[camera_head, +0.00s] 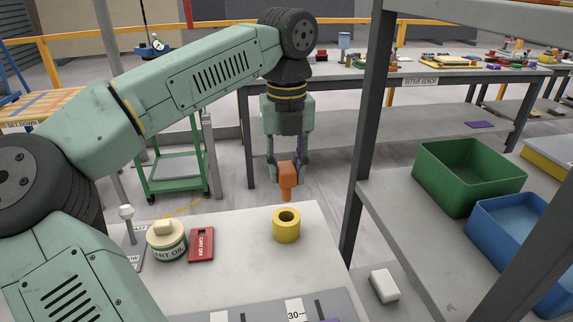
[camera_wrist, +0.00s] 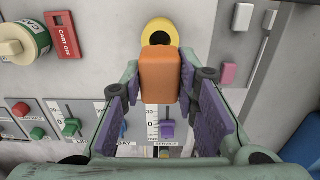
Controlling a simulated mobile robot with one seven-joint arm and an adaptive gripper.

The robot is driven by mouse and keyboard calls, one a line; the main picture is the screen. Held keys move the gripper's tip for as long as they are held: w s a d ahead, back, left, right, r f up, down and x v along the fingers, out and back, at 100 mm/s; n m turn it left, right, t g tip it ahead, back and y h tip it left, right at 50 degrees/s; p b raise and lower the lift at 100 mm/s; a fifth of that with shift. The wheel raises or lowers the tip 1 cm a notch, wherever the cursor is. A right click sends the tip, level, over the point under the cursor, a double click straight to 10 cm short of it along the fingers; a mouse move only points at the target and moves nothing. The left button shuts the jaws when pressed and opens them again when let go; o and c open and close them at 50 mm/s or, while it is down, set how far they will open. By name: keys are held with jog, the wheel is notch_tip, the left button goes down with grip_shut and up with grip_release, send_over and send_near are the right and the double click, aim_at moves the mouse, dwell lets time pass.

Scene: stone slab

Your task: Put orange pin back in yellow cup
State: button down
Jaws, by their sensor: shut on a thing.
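The orange pin (camera_head: 287,174) is held upright in my gripper (camera_head: 287,172), with its narrow lower end pointing down. It is above the slab, and the yellow cup (camera_head: 287,226) stands on the slab below it with its round hole facing up. In the wrist view the orange pin (camera_wrist: 159,75) sits between the purple finger pads of my gripper (camera_wrist: 160,90). There the pin's block covers part of the yellow cup (camera_wrist: 161,32), and the pin's lower end is hidden. The pin is apart from the cup in the head view.
A dark shelf post (camera_head: 365,130) rises to the right, beside a green bin (camera_head: 468,180) and a blue bin (camera_head: 520,230). The slab around the cup is clear.

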aim_at(286, 200)
jog(key=shift+f+b, duration=2.95)
jog(key=shift+f, duration=1.4)
jog(key=c, duration=1.2)
grip_release()
